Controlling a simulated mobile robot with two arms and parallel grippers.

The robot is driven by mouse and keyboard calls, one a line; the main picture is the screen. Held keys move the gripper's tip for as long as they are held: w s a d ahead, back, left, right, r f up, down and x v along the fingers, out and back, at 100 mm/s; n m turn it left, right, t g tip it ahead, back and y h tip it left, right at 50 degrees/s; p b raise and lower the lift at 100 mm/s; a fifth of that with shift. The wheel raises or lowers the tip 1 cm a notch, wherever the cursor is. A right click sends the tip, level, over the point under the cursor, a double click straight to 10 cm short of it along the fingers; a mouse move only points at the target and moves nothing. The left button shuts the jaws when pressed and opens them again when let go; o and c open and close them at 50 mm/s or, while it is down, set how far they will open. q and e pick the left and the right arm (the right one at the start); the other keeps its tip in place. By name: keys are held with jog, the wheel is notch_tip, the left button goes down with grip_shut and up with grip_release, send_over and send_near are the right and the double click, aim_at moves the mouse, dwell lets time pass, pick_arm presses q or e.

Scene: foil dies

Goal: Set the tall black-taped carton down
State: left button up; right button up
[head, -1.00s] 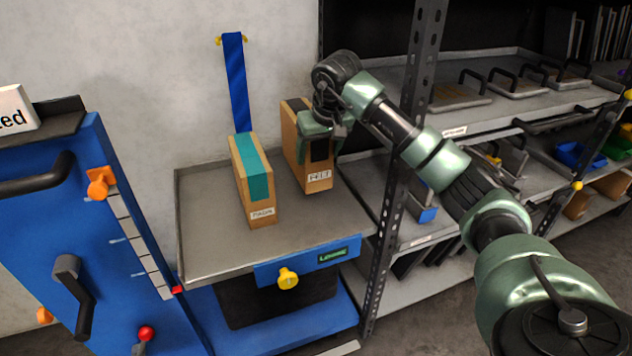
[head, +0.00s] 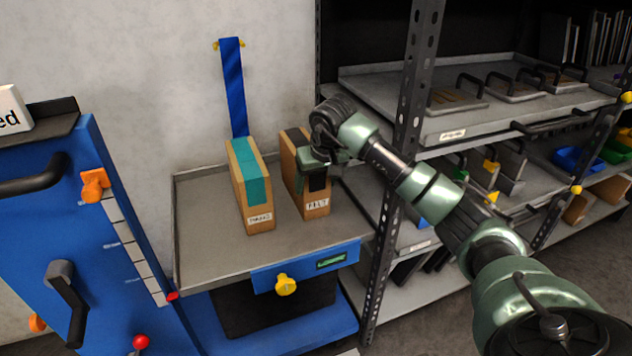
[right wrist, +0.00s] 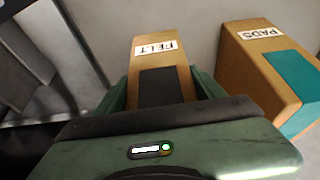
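The tall black-taped carton (head: 317,207) is brown cardboard with a white label that seems to read FELT. It is upright over the right part of the grey cart top (head: 215,262), its bottom at or very close to the surface; I cannot tell if it touches. My right gripper (head: 318,163) is shut on its upper part from the right. In the right wrist view, green fingers flank the carton (right wrist: 160,72) on both sides. My left gripper is not in view.
A teal-taped carton (head: 238,180), labelled PADS, stands just left of the held one, with a narrow gap. A perforated shelf post (head: 408,130) and loaded shelves are close on the right. A blue cabinet (head: 100,250) is at left. The cart top's front is clear.

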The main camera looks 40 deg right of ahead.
jog(key=o, duration=0.4)
jog(key=shift+c, duration=0.2)
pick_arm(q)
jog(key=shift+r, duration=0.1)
pick_arm(e)
jog(key=shift+r, duration=0.15)
pick_arm(q)
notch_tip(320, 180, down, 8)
jog(key=p, duration=0.2)
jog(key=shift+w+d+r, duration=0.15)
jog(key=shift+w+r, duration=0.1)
pick_arm(e)
jog(key=v, duration=1.2)
jog(key=shift+s, duration=0.1)
